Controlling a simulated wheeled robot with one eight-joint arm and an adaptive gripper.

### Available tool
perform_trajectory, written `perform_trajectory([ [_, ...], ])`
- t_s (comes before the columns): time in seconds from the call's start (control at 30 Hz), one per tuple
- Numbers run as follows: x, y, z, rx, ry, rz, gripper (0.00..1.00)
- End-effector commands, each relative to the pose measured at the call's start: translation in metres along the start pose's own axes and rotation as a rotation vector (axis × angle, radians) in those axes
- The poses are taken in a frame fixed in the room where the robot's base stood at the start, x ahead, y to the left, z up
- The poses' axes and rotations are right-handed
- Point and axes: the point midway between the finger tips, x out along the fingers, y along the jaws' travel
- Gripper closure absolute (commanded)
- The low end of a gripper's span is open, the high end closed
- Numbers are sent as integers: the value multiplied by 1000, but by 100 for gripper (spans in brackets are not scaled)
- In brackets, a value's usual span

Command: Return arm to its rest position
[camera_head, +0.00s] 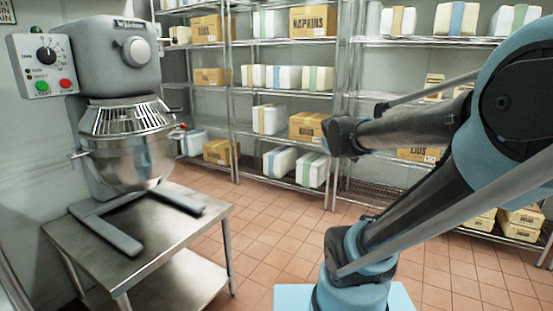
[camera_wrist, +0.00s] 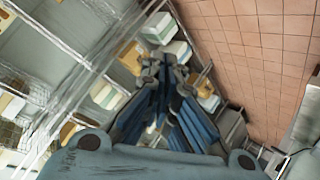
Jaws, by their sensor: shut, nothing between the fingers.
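My arm (camera_head: 425,200) fills the right side of the head view, folded with its blue and black links raised above the floor. The gripper cannot be clearly made out there. In the wrist view my gripper (camera_wrist: 163,66) points away from the camera. Its blue fingers run up the middle and their dark tips are together, with nothing held. The tips are in front of blurred shelves and floor, and I see them touching nothing.
A grey mixer with a steel bowl (camera_head: 128,160) stands on a steel table (camera_head: 150,232) at left. Wire shelves with boxes, including a napkins box (camera_head: 313,21), line the back wall. Bare tiled floor (camera_head: 285,215) lies between the table and my arm.

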Motion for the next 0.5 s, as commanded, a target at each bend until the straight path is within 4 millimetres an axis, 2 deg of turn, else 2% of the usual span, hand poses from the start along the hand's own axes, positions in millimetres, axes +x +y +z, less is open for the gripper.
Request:
perform_trajectory([
  [0.03, -6, -6, 30, 41, -74, -21, 100],
  [0.1, -16, -19, 70, 98, -182, -60, 100],
  [0.2, -34, -42, 124, 173, -334, -123, 100],
  [0.3, -56, -67, 170, 237, -474, -192, 100],
  [0.4, -77, -90, 205, 284, -588, -254, 100],
  [0.5, -93, -106, 227, 314, -667, -304, 100],
])
